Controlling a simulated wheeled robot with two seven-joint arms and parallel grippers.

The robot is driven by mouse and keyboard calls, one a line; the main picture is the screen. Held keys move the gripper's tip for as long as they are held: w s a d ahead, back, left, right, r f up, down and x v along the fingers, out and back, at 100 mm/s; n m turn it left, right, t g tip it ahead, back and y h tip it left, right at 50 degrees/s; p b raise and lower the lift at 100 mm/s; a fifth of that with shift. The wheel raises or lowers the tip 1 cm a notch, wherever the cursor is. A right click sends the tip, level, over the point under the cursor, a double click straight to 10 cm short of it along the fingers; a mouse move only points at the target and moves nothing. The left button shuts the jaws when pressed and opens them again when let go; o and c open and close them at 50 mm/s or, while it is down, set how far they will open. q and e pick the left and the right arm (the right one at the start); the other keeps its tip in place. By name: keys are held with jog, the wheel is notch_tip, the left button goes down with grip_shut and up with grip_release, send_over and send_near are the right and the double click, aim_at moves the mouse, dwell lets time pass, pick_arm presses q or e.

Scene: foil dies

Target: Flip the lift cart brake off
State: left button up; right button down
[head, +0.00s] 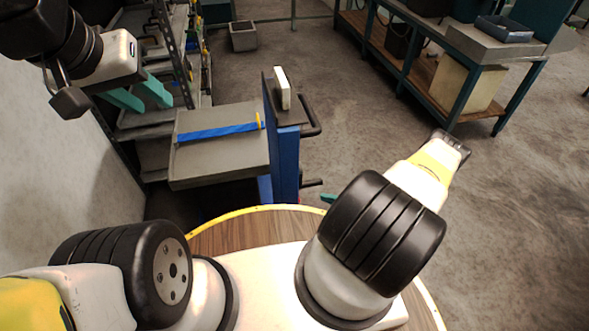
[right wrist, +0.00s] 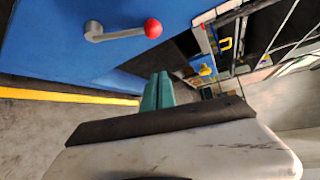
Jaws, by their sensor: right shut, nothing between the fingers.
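The lift cart (head: 285,165) stands just beyond my round wooden-topped base, with a blue mast and a grey platform (head: 215,165). In the right wrist view its blue panel (right wrist: 60,40) carries a grey lever (right wrist: 120,33) with a red knob (right wrist: 153,28), likely the brake. The lever lies roughly level across the picture, its knob to the right. My right gripper (right wrist: 158,78) is shut and empty, its teal fingers apart from the knob and below it in that picture. In the head view my right arm mostly hides it. My left gripper (head: 150,103) is open and empty, left of the platform.
A blue strip (head: 215,132) with a yellow end lies on the platform. A white box (head: 282,88) sits atop the mast beside a dark handle (head: 312,115). Shelves (head: 185,60) stand at the left, a workbench (head: 470,50) at the back right. The floor at right is clear.

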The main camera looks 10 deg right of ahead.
jog(key=w+a+f, duration=0.1)
jog(key=w+a, duration=0.2)
jog(key=a, duration=0.5)
jog(key=shift+a+f, duration=0.2)
jog(key=shift+a, duration=0.2)
jog(key=shift+d, duration=0.1)
dwell(0.4)
